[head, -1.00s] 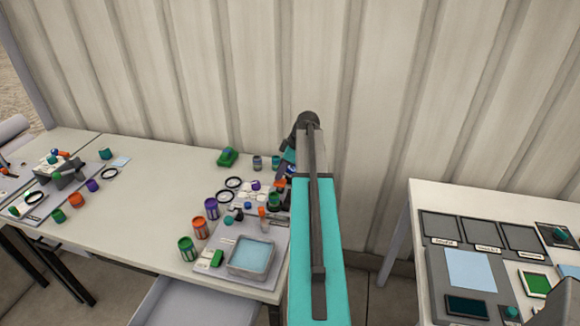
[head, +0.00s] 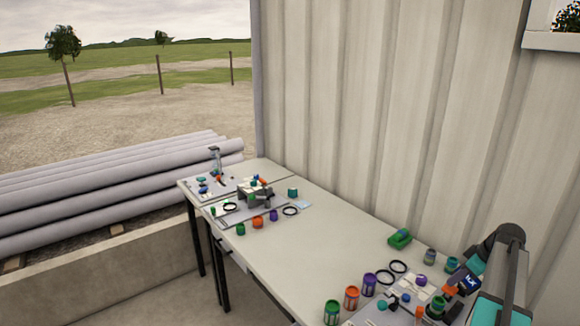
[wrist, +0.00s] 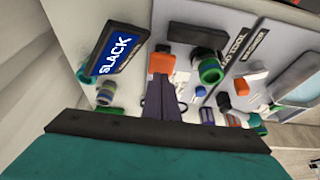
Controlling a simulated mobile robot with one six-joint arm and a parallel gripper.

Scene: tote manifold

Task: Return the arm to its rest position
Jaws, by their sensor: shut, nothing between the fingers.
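My arm (head: 507,265), teal and dark grey, reaches over the right end of the long table (head: 330,222) in the head view. My gripper (wrist: 165,85) shows in the wrist view with its dark fingers together and nothing between them. The fingers are over the work board, close to an orange piece (wrist: 162,60); I cannot tell whether they touch it. In the head view the gripper is not clearly visible among the parts by the arm.
A dark block labelled SLACK (wrist: 116,52) and a green ring-shaped piece (wrist: 210,72) lie near the fingers. Purple (head: 369,284), orange (head: 352,297) and green (head: 332,312) cans stand on the table. A corrugated wall (head: 380,110) rises behind. The table's middle is mostly clear.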

